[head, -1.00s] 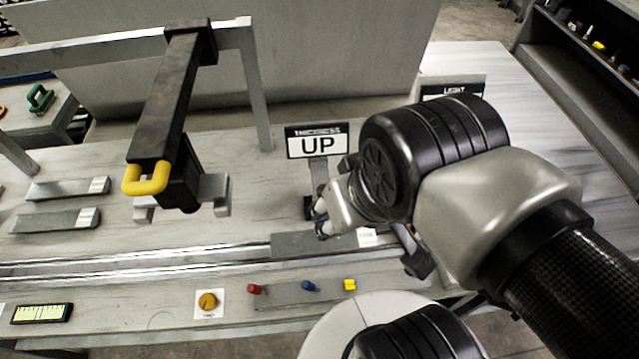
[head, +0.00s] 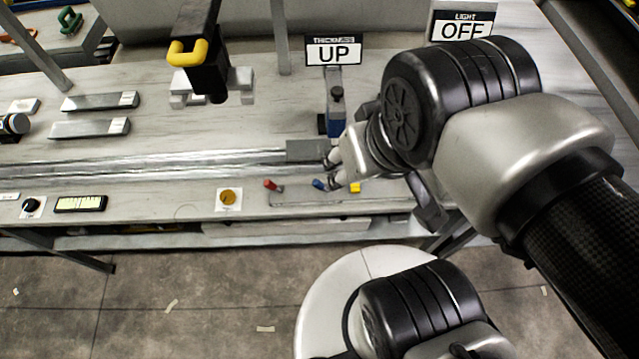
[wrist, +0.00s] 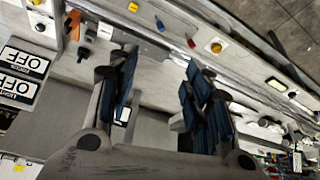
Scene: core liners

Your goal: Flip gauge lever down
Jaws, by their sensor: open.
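The thickness gauge (head: 336,100) stands on the bench below a sign reading THICKNESS UP (head: 333,50). It is a slim upright with a dark knob and a blue lower part. A flat grey block (head: 308,151) lies just left of its foot. My gripper (head: 334,170) is in front of the gauge and partly overlaps its foot in the head view; contact cannot be told. In the wrist view my gripper (wrist: 160,95) has its dark blue-padded fingers wide apart, with nothing held between them. The gauge lever is not clear in the wrist view.
Red (head: 271,184), blue (head: 319,184) and yellow (head: 355,187) controls sit along the bench front, close to my gripper. An orange knob (head: 229,197) is further left. A black device with a yellow handle (head: 188,52) hangs left of the gauge. A LIGHT OFF sign (head: 463,27) stands right.

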